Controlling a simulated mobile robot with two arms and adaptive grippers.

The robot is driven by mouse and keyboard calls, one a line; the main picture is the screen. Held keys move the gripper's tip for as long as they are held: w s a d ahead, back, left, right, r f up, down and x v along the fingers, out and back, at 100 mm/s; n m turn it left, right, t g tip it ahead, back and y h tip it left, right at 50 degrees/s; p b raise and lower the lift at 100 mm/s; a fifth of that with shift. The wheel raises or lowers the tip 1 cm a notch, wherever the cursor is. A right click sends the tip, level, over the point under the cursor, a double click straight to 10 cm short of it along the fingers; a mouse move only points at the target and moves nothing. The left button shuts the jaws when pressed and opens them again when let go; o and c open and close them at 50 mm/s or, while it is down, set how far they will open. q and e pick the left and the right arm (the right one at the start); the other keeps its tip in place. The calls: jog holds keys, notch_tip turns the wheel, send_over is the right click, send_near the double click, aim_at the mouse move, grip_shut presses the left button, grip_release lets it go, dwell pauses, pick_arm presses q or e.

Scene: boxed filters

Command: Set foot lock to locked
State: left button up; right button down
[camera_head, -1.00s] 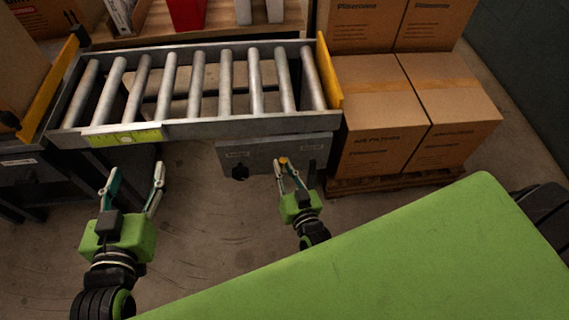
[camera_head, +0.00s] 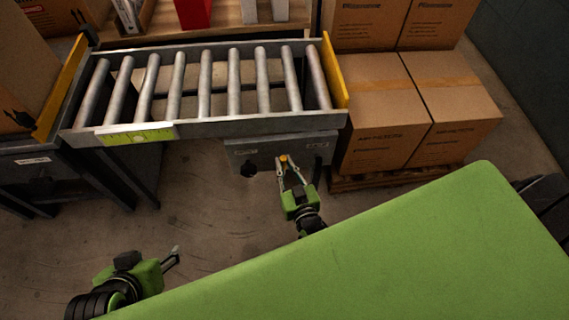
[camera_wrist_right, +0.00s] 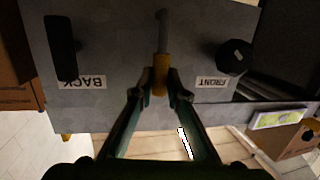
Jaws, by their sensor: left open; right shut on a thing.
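A grey panel (camera_head: 270,150) hangs under the front of the roller conveyor. No label names the foot lock. My left gripper (camera_head: 175,254) is open and empty, low at left.
The roller conveyor (camera_head: 240,127) runs above the panel, with yellow end plates. Stacked cartons (camera_head: 380,125) stand on a pallet at right. A dark table (camera_head: 40,170) is at left. The floor (camera_head: 205,205) between table and panel is clear.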

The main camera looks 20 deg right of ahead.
jog(key=shift+a+f, duration=0.1)
jog(key=shift+f, duration=0.05)
jog(key=c, duration=2)
grip_release()
jog(key=shift+o, duration=0.2)
jog(key=s+a+r, duration=0.1)
jog(key=s+r, duration=0.1)
jog(key=s, duration=1)
jog(key=shift+w, duration=0.1)
